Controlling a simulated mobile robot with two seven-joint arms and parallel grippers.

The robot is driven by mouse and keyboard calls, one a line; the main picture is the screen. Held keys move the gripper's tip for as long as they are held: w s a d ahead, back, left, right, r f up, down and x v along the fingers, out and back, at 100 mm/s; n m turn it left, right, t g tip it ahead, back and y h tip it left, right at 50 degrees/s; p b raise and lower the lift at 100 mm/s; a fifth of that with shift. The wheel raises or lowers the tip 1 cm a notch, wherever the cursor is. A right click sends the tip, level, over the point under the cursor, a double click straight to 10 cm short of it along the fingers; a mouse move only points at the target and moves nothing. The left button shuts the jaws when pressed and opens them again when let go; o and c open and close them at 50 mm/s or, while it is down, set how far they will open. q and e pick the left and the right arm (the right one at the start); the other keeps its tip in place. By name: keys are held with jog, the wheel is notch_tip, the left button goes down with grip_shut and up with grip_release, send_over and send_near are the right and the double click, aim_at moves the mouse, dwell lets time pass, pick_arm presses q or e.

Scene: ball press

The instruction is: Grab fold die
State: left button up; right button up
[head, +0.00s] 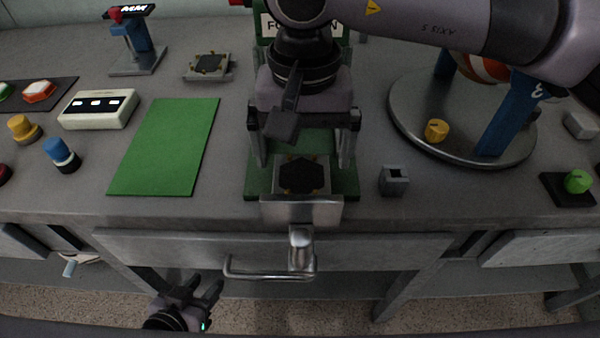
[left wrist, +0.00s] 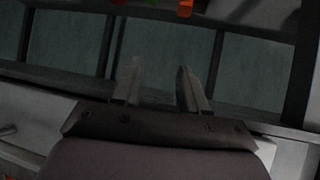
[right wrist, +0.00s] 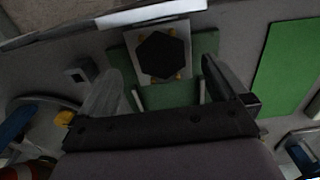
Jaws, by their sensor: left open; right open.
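A grey square die with a black hexagon and small yellow tabs (head: 303,178) sits on the green base at the front of the central station; it also shows in the right wrist view (right wrist: 160,55). A similar die (head: 208,65) lies at the back left of the bench. I cannot tell which one is the fold die. My right gripper (head: 303,155) is open and empty above the green base, its fingers spread to either side behind the front die. My left gripper (head: 203,291) is open and empty, low in front of the bench. It points at nothing within reach.
A drawer with a metal handle (head: 270,272) is in the bench front. A green mat (head: 165,147) lies left of the station. A small grey block with a hole (head: 394,180) and a round turntable (head: 420,125) stand to the right.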

aim_at(302, 176)
notch_tip(302, 176, down, 4)
jog(key=shift+f, duration=0.1)
jog(key=c, duration=1)
jog(key=shift+c, duration=0.2)
